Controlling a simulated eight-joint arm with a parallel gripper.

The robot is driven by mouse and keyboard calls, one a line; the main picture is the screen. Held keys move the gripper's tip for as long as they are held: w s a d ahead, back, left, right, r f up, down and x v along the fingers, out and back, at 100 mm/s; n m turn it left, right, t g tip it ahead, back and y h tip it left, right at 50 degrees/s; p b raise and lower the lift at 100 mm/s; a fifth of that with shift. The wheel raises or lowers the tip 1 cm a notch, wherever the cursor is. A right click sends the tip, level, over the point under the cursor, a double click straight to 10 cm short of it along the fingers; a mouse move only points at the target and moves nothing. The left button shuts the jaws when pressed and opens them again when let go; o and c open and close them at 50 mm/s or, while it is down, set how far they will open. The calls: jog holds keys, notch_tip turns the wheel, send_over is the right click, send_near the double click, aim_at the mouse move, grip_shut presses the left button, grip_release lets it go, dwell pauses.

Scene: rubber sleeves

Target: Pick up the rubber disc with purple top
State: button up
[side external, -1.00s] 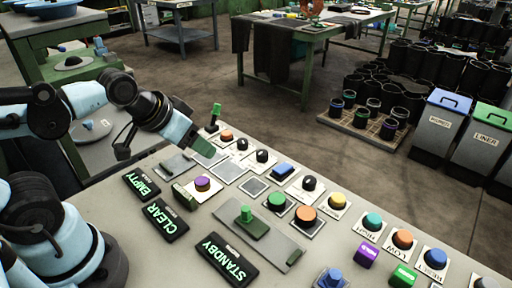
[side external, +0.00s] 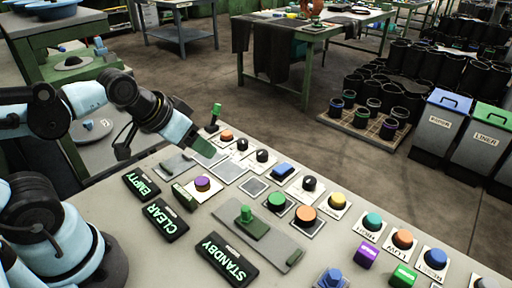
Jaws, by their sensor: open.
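A round piece with a purple top (side external: 202,184) sits on a pale square plate on the grey panel. It is the only round purple-topped piece that I make out on the panel; I cannot tell whether it is rubber. My gripper (side external: 163,150) is open and empty above the panel's far left edge, up and left of the purple-topped piece and apart from it. One finger is at the left and the other, with a green pad, is at the right.
Nearby on the panel (side external: 150,240) are a small upright green-faced block (side external: 184,196), an orange button (side external: 306,214), a green lever (side external: 246,214) and lit signs, including STANDBY (side external: 227,259). A purple cube (side external: 366,254) stands at the right. Black sleeves (side external: 387,129) stand on a floor pallet.

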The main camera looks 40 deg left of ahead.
aim_at(202, 181)
jog(key=shift+c, duration=0.6)
jog(key=shift+w+a+f+m+g, duration=0.35)
jog(key=shift+f+m+g, duration=1.35)
jog(key=shift+m, duration=2.55)
jog(key=shift+w+a+f+m+g, duration=0.15)
jog(key=shift+a+f+m+g, duration=0.4)
jog(key=shift+f+m, duration=2.9)
jog(key=shift+w+a+f+m+g, duration=0.25)
jog(key=shift+f+m+g, duration=1.15)
jog(key=shift+m, duration=3.6)
jog(key=shift+c, duration=0.4)
jog(key=c, duration=0.8)
jog(key=shift+r, duration=0.1)
